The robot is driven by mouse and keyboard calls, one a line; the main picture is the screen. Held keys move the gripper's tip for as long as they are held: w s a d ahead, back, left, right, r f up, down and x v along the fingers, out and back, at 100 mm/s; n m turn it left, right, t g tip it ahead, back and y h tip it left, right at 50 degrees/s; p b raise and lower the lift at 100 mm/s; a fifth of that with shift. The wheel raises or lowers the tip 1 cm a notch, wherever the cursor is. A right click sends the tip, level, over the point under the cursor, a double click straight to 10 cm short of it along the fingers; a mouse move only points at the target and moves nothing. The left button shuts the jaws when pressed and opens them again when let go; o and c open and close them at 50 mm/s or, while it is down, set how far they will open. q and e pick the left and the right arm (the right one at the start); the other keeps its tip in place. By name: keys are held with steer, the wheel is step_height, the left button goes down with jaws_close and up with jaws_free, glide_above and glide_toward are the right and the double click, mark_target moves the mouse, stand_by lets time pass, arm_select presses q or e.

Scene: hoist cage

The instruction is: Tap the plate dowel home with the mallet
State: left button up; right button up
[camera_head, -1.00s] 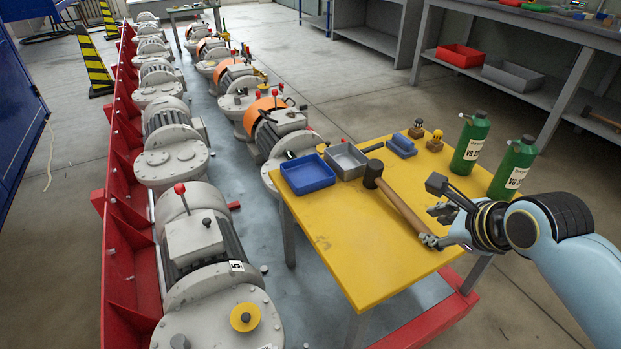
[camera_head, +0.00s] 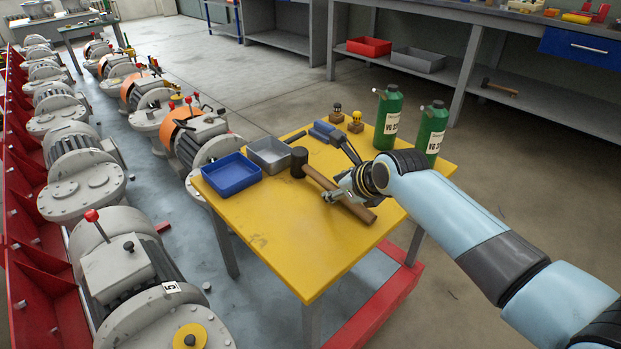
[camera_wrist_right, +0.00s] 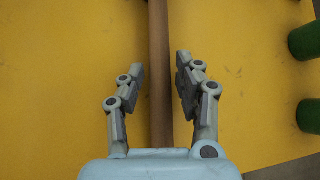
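The mallet lies on the yellow table (camera_head: 285,245), with its dark head (camera_head: 299,162) to the left and its wooden handle (camera_head: 358,209) running down to the right. My right gripper (camera_head: 335,194) is over the handle. In the right wrist view the handle (camera_wrist_right: 159,60) runs between the two open fingers of the right gripper (camera_wrist_right: 160,85), with a gap on each side. My left gripper is in neither view. I cannot make out a plate dowel for certain in these views.
A blue tray (camera_head: 232,187) and a grey tray (camera_head: 287,163) sit left of the mallet. Two green bottles, one nearer the back (camera_head: 388,105) and one at right (camera_head: 433,118), stand beyond my right arm. Several grey motor units (camera_head: 125,268) line the left. The table's front is clear.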

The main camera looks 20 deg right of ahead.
steer(key=shift+w+f, duration=0.25)
steer(key=shift+f, duration=0.1)
steer(key=shift+r, duration=0.1)
steer(key=shift+c, duration=0.2)
jaws_close()
steer(key=shift+r, duration=0.1)
